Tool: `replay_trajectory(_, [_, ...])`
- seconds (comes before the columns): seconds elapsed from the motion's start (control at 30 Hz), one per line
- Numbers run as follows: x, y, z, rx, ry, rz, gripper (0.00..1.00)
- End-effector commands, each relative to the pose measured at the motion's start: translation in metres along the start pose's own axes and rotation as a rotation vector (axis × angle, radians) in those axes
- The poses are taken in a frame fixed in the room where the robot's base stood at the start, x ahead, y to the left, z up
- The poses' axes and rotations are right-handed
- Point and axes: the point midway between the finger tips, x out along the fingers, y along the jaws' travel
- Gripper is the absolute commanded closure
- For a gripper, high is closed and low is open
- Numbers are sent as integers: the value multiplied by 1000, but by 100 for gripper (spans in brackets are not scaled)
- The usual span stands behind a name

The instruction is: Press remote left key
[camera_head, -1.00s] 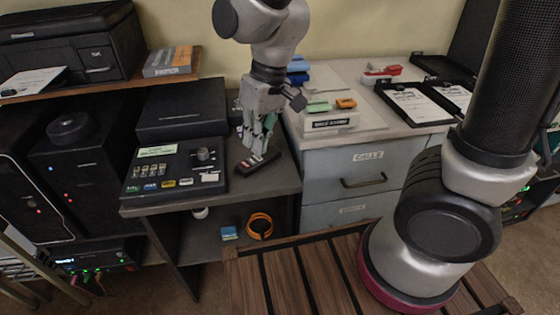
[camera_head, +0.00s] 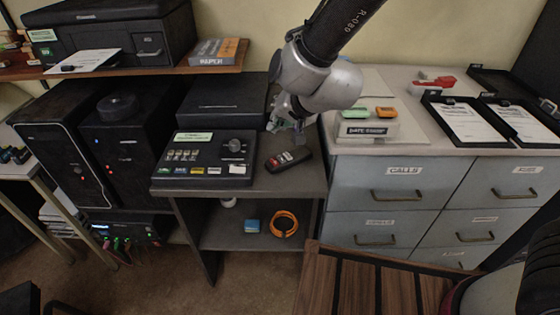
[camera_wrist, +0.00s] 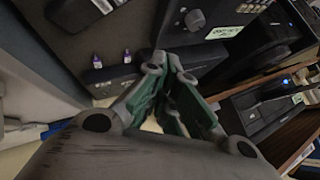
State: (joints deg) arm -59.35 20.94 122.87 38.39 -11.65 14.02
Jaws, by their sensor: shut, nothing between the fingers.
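The remote (camera_head: 288,159) is a small black handset with red and white marks, lying tilted on the dark desk to the right of the console. My gripper (camera_head: 297,134) is just behind the remote and looks apart from it, partly hidden by my own wrist. In the wrist view, my gripper's green-padded fingers (camera_wrist: 168,64) are closed together and empty. A dark bar (camera_wrist: 112,74) left of the fingers there appears to be the remote, with two small purple-and-white bits at its edge. Which key is the left one is too small to tell in the head view.
The black console (camera_head: 205,158) with a knob, switches and coloured keys stands close left of the remote. A black box (camera_head: 222,105) is behind it. Grey drawers (camera_head: 390,185) with a pale top adjoin on the right. An orange cable coil (camera_head: 285,223) lies on the lower shelf.

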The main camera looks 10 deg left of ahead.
Motion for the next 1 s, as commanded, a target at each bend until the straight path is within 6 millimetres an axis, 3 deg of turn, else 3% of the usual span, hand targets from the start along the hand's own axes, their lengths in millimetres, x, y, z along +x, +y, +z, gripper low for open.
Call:
replay_trajectory(0.47, [5,6,4,4,1,5,100])
replay_trajectory(1.0, [53,40,39,5,-1,3,100])
